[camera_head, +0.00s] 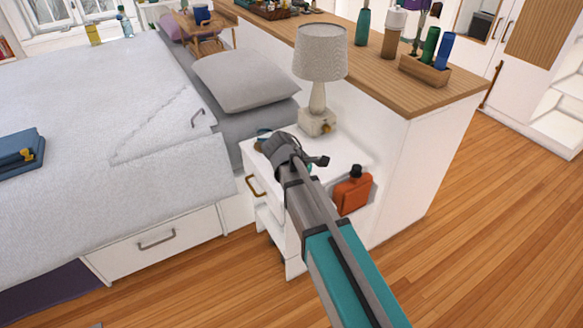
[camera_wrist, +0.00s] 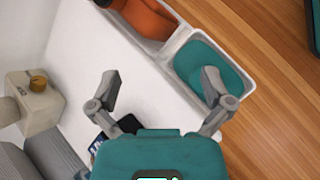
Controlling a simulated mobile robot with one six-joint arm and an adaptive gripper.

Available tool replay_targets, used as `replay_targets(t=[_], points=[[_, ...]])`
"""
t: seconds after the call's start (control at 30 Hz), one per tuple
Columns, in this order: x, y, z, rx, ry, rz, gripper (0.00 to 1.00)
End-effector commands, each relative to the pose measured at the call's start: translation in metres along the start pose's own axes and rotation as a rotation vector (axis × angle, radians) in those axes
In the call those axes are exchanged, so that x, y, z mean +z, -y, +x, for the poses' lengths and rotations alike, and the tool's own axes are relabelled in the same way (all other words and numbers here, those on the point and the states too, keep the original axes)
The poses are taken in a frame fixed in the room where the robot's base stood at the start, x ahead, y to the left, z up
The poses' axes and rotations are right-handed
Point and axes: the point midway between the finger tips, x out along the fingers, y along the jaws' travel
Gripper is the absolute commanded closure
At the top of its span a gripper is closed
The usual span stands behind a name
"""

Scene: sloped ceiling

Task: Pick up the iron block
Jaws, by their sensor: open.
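My gripper (camera_wrist: 160,85) is open above the white nightstand top (camera_wrist: 80,50), its two grey fingers apart with only bare white surface visible between them. In the head view my gripper (camera_head: 304,162) is over the nightstand, and the arm covers part of its top. A small dark object (camera_wrist: 127,124) lies on the nightstand beside the left finger, partly hidden by the teal gripper housing. It may be the iron block, but I cannot tell. A dark, phone-like item (camera_wrist: 99,142) lies next to it. I see no clearly identifiable iron block.
A lamp (camera_head: 319,62) stands at the back of the nightstand; its pale base (camera_wrist: 36,103) shows at left. An orange flask (camera_head: 352,193) sits in a white side holder, with a teal item (camera_wrist: 208,68) in the neighbouring compartment. The bed (camera_head: 90,110) is left; wooden floor is free right.

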Motion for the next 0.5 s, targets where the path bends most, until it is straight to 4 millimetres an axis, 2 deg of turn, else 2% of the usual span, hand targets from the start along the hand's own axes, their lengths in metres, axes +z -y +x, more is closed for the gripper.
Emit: replay_targets(t=[0.03, 0.2, 0.4, 0.5], points=[[-0.024, -0.006, -0.007, 0.044, 0.028, -0.078, 0.00], [-0.073, -0.018, -0.042, 0.178, 0.143, -0.336, 0.00], [-0.125, -0.022, -0.089, 0.306, 0.293, -0.589, 0.00], [-0.143, -0.021, -0.109, 0.346, 0.355, -0.677, 0.00]])
